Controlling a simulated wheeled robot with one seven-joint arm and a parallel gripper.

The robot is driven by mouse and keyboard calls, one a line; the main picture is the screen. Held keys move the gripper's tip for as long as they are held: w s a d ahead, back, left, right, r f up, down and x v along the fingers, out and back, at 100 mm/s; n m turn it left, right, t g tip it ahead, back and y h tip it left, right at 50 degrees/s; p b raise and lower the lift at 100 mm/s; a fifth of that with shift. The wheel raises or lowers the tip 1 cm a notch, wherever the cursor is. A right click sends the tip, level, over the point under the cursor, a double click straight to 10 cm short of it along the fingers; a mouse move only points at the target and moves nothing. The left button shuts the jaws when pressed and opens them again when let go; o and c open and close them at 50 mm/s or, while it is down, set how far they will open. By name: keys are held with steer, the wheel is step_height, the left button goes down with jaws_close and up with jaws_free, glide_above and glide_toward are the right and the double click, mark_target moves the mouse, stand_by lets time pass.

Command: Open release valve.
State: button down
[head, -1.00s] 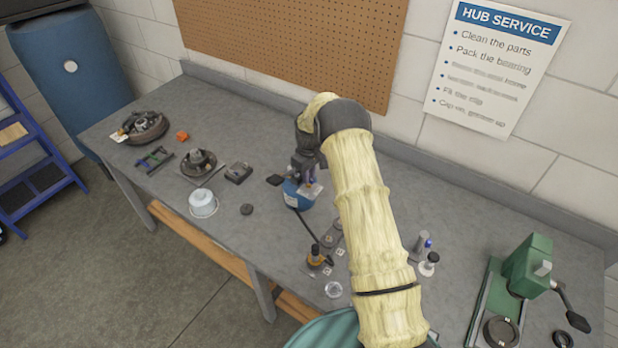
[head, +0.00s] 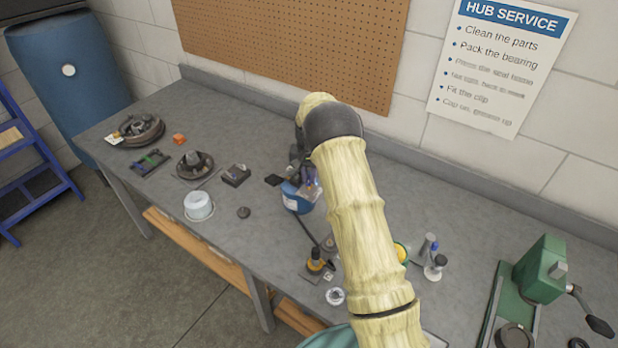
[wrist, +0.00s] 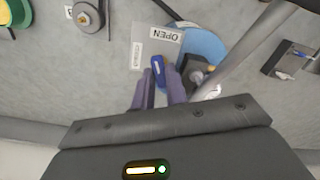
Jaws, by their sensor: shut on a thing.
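The release valve's blue handle (wrist: 158,72) shows in the wrist view between the tips of my purple-grey fingers. My gripper (wrist: 160,85) is shut on it. The handle lies over a grey plate (wrist: 150,50) with an "OPEN" label near its far edge and a second label on its left side, too small to read. The plate sits by a round blue body (wrist: 205,45), with dark fittings to the right of the fingers. In the head view the blue canister (head: 292,203) stands mid-bench, with my gripper (head: 308,178) at its top; my arm hides part of that area.
A white tub (head: 198,206) and a black puck (head: 243,213) stand left. A green press (head: 540,270) stands right. The back of the bench (head: 240,115) is clear.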

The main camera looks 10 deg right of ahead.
mark_target(309, 179)
steer(key=m, duration=0.4)
steer(key=shift+w+m+b, duration=0.1)
steer(key=shift+m+b, duration=0.2)
steer(key=shift+m, duration=0.1)
steer(key=c, duration=1.4)
jaws_free()
steer(key=shift+c, duration=0.2)
steer(key=shift+r, duration=0.1)
step_height(309, 179, up, 17)
steer(key=b, duration=0.3)
steer(key=shift+r, duration=0.15)
